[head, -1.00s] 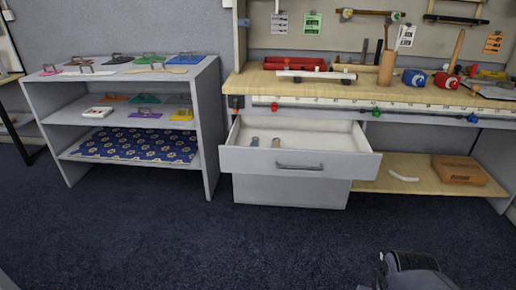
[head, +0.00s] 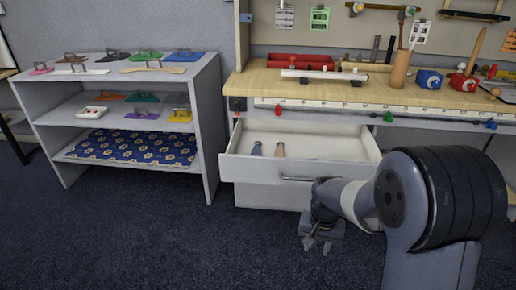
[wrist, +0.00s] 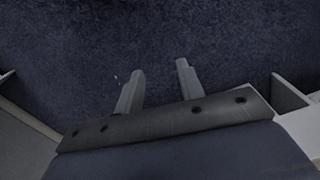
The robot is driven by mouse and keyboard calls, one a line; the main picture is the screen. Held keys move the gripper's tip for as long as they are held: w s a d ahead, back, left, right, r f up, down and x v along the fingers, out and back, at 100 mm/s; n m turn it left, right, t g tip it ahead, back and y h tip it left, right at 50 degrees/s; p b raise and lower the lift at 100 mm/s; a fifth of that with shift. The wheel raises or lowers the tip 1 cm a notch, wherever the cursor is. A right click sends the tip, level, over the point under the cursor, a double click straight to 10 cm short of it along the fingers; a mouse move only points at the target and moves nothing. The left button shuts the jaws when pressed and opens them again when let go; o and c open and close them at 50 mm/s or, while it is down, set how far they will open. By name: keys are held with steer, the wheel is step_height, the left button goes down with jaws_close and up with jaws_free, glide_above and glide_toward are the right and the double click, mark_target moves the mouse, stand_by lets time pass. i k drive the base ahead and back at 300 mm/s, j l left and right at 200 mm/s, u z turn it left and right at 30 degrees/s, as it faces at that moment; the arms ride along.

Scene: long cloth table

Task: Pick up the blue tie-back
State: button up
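A small round blue piece (head: 491,124) hangs at the rail under the workbench's front edge, at the far right of the head view. It may be the blue tie-back, but it is too small to be sure. Similar green (head: 388,117) and red (head: 277,112) pieces sit along the same rail to its left. My gripper (head: 318,246) is low over the floor in front of the drawers, left of and below the blue piece and well apart from it. In the wrist view my gripper (wrist: 160,69) has its fingers apart, with only carpet between them.
An open drawer (head: 350,143) sticks out below the workbench (head: 270,84) and holds two small handled tools. A grey shelf unit (head: 205,130) with coloured trowels stands at the left. Dark carpet (head: 150,240) is clear in front. My arm hides the lower right of the bench.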

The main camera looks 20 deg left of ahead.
mark_target(256, 150)
steer(key=i+j, duration=0.2)
steer(key=i, duration=0.25)
steer(key=i+j, duration=0.25)
steer(key=i, duration=0.2)
steer(key=i+j+z, duration=0.1)
steer(key=i, duration=0.35)
steer(key=i+j+u, duration=0.45)
steer(key=i+j, duration=0.1)
steer(key=i, duration=0.05)
